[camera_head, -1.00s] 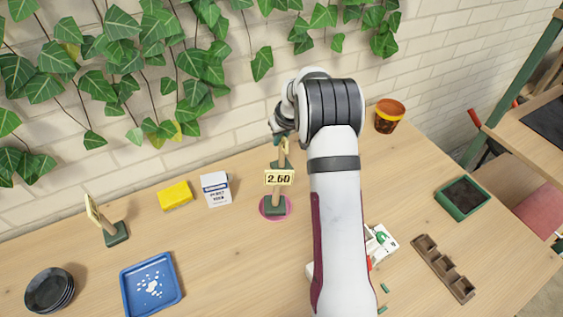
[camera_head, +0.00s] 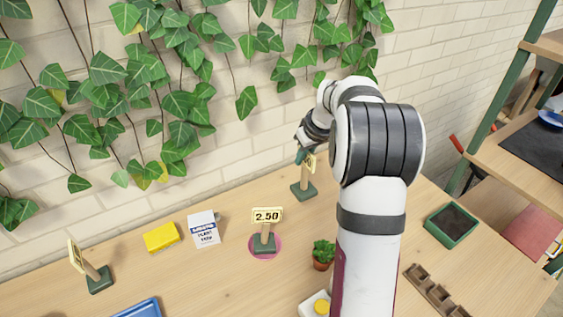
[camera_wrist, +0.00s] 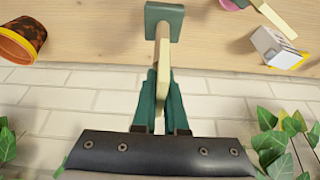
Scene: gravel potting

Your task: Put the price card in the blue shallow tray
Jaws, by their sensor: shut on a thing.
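My gripper (camera_head: 302,153) is shut on a price card (camera_head: 304,190) with a wooden stem and green square base. In the wrist view, the green fingers (camera_wrist: 158,98) close around the stem and cream sign, and the base (camera_wrist: 164,14) points away from the fingers. I cannot tell if the base touches the table. The blue shallow tray (camera_head: 140,308) shows only its far edge at the bottom left of the head view. A second card reading 2.50 (camera_head: 267,216) stands on a pink disc (camera_head: 265,254). A third card (camera_head: 76,256) stands at the far left.
A yellow block (camera_head: 161,237) and a white box (camera_head: 204,229) stand left of the 2.50 card. A small potted plant (camera_head: 323,254) stands to its right. A green planter (camera_head: 451,225) and brown seed tray (camera_head: 438,292) lie right of my arm. A brick wall backs the table.

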